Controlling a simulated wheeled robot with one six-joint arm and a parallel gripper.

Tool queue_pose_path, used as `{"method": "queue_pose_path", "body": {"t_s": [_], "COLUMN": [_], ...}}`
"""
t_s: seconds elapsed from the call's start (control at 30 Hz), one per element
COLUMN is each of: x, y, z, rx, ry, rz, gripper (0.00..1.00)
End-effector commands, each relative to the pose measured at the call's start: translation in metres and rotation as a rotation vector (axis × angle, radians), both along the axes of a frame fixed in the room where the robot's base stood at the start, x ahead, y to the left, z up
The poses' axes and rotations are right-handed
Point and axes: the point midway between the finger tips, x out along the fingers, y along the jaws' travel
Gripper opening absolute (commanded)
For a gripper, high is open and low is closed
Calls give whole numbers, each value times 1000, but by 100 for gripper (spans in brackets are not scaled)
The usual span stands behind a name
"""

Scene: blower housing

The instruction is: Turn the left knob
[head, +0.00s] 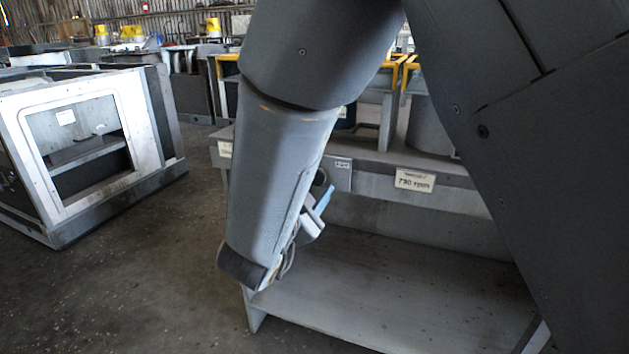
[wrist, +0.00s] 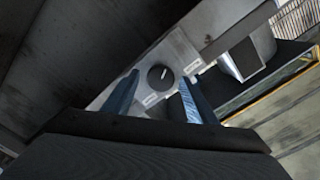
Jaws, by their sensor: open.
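A round dark knob (wrist: 160,77) with a pale pointer line sits on a light grey panel (wrist: 187,52) in the wrist view. Small white labels lie beside it. My gripper (wrist: 158,82) is open, with one blue finger on each side of the knob's place in the picture. The fingers look short of the knob, though the exact gap is hard to judge. In the head view my arm covers most of the gripper (head: 313,213). A small labelled panel (head: 339,172) shows just right of the arm. Only one knob shows clearly, so I cannot confirm which one it is.
A grey bench-like housing (head: 400,295) with a wide lower shelf stands in front, bearing a speed label (head: 415,180). A white-framed cabinet (head: 90,150) stands at the left. Open floor (head: 150,270) lies between them.

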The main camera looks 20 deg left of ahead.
Motion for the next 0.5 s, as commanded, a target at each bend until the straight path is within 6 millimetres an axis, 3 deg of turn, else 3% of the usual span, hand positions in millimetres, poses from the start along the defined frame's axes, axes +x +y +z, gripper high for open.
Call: {"method": "queue_pose_path", "body": {"t_s": [0.5], "x": [-68], "y": [6], "z": [0], "rx": [0], "ry": [1], "rz": [2], "gripper": [52]}}
